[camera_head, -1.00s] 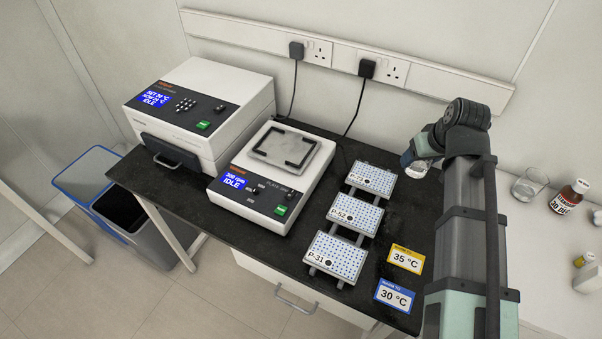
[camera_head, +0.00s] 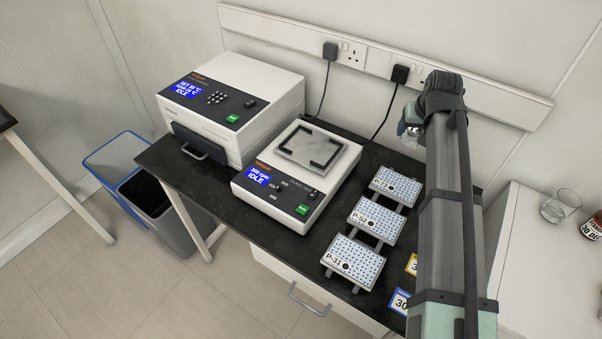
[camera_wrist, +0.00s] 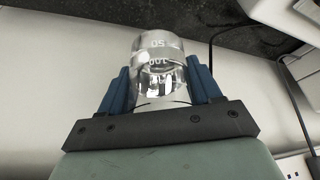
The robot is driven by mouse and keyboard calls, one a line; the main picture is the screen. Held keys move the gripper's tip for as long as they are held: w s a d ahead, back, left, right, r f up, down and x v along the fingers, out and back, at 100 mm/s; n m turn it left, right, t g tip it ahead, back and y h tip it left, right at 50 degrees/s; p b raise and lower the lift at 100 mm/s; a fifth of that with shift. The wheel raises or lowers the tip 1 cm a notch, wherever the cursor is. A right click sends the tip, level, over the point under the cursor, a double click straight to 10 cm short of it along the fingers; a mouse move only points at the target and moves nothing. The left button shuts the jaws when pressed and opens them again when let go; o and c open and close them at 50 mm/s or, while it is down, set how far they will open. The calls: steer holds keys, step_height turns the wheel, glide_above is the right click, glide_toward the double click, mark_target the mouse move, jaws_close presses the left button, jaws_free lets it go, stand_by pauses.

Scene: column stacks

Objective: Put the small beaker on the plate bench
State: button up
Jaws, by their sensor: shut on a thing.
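My gripper (camera_wrist: 161,88) is shut on the small beaker (camera_wrist: 158,62), a clear glass one with printed marks, held between its two blue fingers in the wrist view. In the head view the beaker (camera_head: 410,132) is partly hidden by my arm, up in front of the wall at the back right of the plate bench. The plate bench (camera_head: 228,208) is a black-topped table. It carries a white heater unit (camera_head: 250,85), a shaker (camera_head: 295,185) and several plates on racks, among them P-52 (camera_head: 374,221) and P-31 (camera_head: 353,263).
Yellow (camera_head: 412,265) and blue (camera_head: 400,301) label cards lie at the front right, partly behind my arm. A white side bench (camera_head: 535,255) to the right holds another beaker (camera_head: 560,206) and a bottle (camera_head: 592,226). Two bins (camera_head: 150,215) stand left.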

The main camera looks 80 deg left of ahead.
mark_target(412, 143)
steer(key=shift+w+a+r+m, duration=0.1)
steer(key=shift+m, duration=0.3)
steer(key=shift+f, duration=5.05)
steer(key=shift+f, duration=0.1)
steer(key=o, duration=1.2)
steer(key=v, duration=1.2)
steer(key=shift+a, duration=0.1)
